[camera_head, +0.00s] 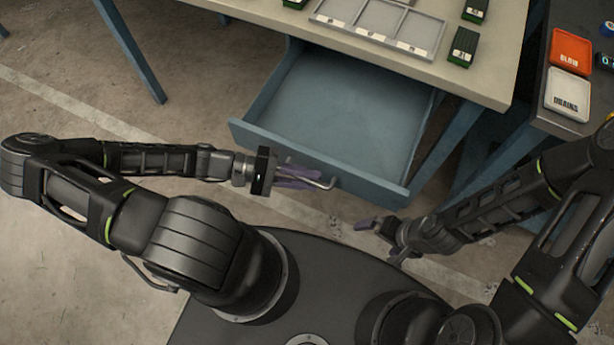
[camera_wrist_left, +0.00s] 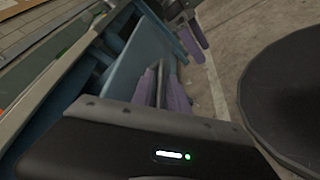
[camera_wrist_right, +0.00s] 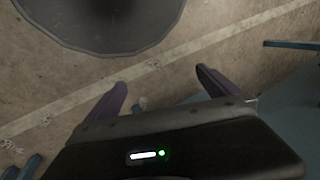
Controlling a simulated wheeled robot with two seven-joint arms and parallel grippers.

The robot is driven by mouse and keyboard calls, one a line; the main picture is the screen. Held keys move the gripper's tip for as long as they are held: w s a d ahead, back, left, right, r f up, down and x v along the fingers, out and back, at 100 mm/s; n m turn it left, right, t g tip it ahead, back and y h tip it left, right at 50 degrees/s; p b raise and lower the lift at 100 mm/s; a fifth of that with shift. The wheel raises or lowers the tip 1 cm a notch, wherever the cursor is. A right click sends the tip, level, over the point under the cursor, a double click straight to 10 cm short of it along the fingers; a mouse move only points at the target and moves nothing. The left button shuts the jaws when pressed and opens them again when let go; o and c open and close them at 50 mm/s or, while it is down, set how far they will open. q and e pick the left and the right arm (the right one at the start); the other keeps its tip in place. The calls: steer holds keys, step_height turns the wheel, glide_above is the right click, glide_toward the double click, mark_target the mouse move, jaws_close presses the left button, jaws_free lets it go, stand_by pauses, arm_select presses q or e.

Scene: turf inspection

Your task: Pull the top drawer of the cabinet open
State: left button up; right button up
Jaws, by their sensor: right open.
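The blue top drawer (camera_head: 345,110) of the cabinet is pulled well out from under the worktop (camera_head: 400,62), and its inside looks empty. A thin metal handle (camera_head: 328,184) is on its front panel (camera_head: 362,184). My left gripper (camera_head: 303,178) is at this handle. In the left wrist view, its purple fingers (camera_wrist_left: 162,88) lie close on both sides of the handle bar (camera_wrist_left: 161,84) and appear closed on it. My right gripper (camera_head: 380,238) is open and empty, in front of the drawer's right end and apart from it. Its spread fingers also show in the right wrist view (camera_wrist_right: 160,95).
A grey divided tray (camera_head: 428,28) and several dark green boxes (camera_head: 463,46) are on the worktop. A darker side table (camera_head: 560,122) at the right bears an orange bin (camera_head: 570,50) and a white bin (camera_head: 568,92). Concrete floor (camera_head: 200,75) is clear left of the drawer.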

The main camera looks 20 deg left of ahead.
arm_select(q)
steer(key=v, duration=0.8)
stand_by(0.5)
